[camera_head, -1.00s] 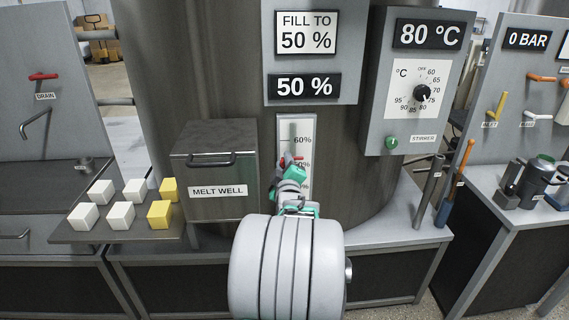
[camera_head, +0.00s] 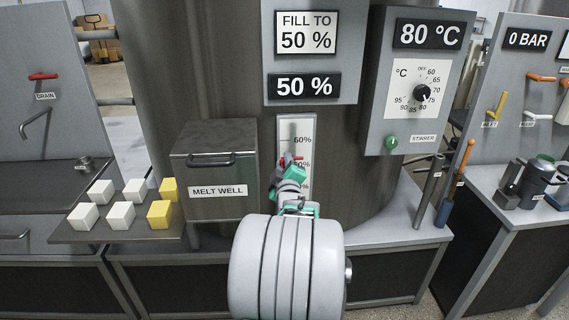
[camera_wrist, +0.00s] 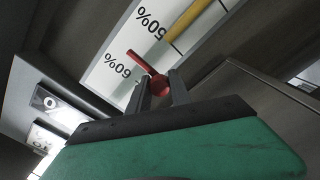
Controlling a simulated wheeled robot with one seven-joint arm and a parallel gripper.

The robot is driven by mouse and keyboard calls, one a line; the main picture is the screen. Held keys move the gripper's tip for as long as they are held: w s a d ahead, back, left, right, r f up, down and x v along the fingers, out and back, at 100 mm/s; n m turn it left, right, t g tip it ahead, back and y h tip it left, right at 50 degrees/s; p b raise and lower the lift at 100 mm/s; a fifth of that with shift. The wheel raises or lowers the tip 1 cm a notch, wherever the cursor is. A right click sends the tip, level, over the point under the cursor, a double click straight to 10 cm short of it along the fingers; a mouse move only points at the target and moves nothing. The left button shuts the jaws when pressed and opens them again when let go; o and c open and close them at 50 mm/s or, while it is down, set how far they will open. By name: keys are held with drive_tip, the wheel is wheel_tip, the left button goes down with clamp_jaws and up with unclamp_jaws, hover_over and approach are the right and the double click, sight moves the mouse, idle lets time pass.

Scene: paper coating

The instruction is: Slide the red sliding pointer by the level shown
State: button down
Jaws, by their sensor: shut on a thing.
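The red sliding pointer (camera_wrist: 160,86) shows in the wrist view as a round red knob with a short red bar (camera_wrist: 143,64), beside the white level scale (camera_wrist: 113,68). My gripper (camera_wrist: 160,88) is shut on the knob, one dark finger on each side. In the head view, my gripper (camera_head: 288,164) is at the scale (camera_head: 300,126), below the 60% mark, and hides part of the pointer. The panel reads FILL TO 50 % (camera_head: 306,32); the display below (camera_head: 305,87) reads 50 %.
The melt well box (camera_head: 215,165) stands close left of the scale. A tray (camera_head: 68,236) with white and yellow blocks lies further left. The temperature control box (camera_head: 385,125) reads 80 °C and juts out at the right.

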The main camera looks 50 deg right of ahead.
drive_tip(key=shift+f, duration=0.1)
idle(0.3)
wheel_tip(320, 180, down, 13)
drive_tip(key=b, duration=1.5)
drive_tip(key=shift+f, duration=0.2)
drive_tip(key=c, duration=1.2)
unclamp_jaws()
drive_tip(key=shift+o, duration=0.2)
drive_tip(key=v, duration=0.8)
